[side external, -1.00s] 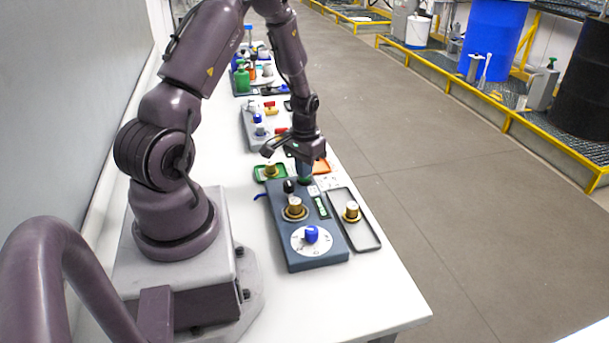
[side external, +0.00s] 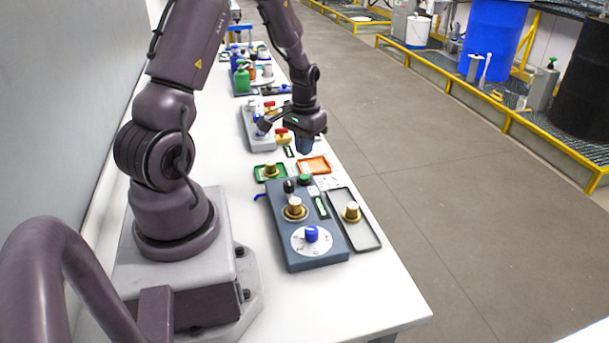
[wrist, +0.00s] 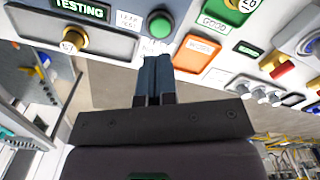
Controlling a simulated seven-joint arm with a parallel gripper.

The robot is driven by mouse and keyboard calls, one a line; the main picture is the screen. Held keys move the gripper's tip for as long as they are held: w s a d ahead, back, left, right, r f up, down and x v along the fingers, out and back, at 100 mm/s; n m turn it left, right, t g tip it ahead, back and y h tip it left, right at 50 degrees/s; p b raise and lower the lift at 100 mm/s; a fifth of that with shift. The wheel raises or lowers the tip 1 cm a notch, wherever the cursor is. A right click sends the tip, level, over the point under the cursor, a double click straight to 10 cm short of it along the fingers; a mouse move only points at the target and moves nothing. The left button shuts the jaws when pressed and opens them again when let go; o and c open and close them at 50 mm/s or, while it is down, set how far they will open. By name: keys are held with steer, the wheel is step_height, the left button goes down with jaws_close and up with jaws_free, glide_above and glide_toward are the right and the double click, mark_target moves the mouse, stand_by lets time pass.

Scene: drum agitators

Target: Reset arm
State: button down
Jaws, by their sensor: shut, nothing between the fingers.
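My gripper (side external: 304,148) is shut and empty, hanging above the bench just beyond the dark blue-grey control box (side external: 322,258). In the wrist view my gripper's closed fingers (wrist: 153,62) point toward a green button (wrist: 160,24). The green button (side external: 304,180) is on the far end of the box, with a gap between it and the fingertips. The box also carries a black knob (side external: 289,187), a brass-based knob (side external: 295,206) and a blue dial knob (side external: 311,235).
A green tray (side external: 259,177) with a brass part and an orange tray (side external: 318,162) lie beyond the box. A dark tray (side external: 371,243) with a brass part (side external: 352,212) is to its right. Further panels with valves (side external: 249,136) and bottles (side external: 242,78) stand farther along the bench.

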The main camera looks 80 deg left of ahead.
steer(key=s+d+r+m+t, duration=0.2)
steer(key=s+d+r+m, duration=0.1)
steer(key=d+r, duration=0.9)
steer(key=s+d+r+m+t, duration=0.3)
steer(key=s+d+r, duration=0.1)
steer(key=d+r, duration=0.8)
steer(key=shift+d+t, duration=0.3)
steer(key=shift+d, duration=0.4)
steer(key=shift+s, duration=0.1)
stand_by(1.8)
